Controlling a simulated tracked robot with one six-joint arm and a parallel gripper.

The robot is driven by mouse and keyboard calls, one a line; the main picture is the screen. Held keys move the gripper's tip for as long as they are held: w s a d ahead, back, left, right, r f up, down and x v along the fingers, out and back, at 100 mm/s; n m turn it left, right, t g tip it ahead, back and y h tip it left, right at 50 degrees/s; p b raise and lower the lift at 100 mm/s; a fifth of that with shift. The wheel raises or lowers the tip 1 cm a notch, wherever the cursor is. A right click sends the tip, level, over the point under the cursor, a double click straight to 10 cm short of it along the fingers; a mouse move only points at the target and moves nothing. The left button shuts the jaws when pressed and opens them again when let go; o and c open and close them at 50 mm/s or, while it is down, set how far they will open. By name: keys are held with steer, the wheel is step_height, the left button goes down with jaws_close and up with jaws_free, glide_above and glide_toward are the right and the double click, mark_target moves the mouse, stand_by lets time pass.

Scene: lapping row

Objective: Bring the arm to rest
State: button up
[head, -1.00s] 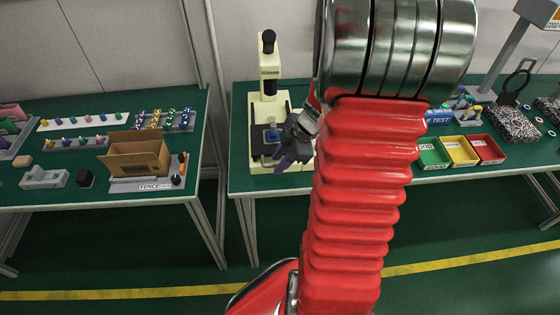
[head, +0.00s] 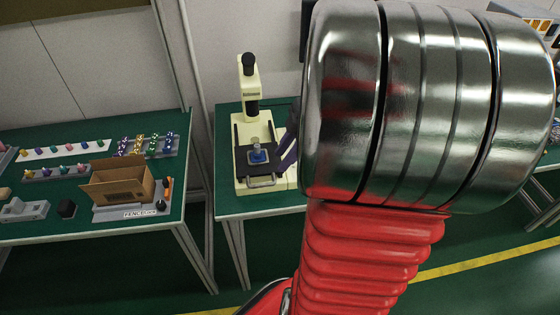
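My red ribbed arm with its large polished metal joint fills the middle and right of the head view. The joint is raised close to the camera. My gripper (head: 289,149) is almost wholly hidden behind the joint. Only a dark purple-grey part of it shows at the joint's left edge, just right of the cream microscope (head: 250,105). Its fingertips and anything between them are hidden. A small blue piece (head: 258,156) sits on the microscope's black stage, apart from the visible part of my gripper.
The microscope stands on a green bench (head: 228,205). A second green bench (head: 40,220) at left holds an open cardboard box (head: 120,185), a grey tester and rows of small coloured pieces. A gap with metal legs separates the benches. My arm hides much of the right side.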

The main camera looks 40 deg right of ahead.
stand_by(0.7)
steer(key=s+a+r+m+h, duration=0.1)
steer(key=a+r+m, duration=0.2)
steer(key=a, duration=0.5)
steer(key=s+a+r+m+t+h, duration=0.1)
steer(key=s+a+r+m, duration=0.1)
steer(key=a+m, duration=0.3)
steer(key=s+a+r+m, duration=0.2)
steer(key=a+r+m, duration=0.1)
steer(key=a, duration=0.8)
steer(key=shift+a+r+m+h, duration=0.35)
steer(key=shift+a+m+h, duration=0.05)
steer(key=shift+d, duration=0.15)
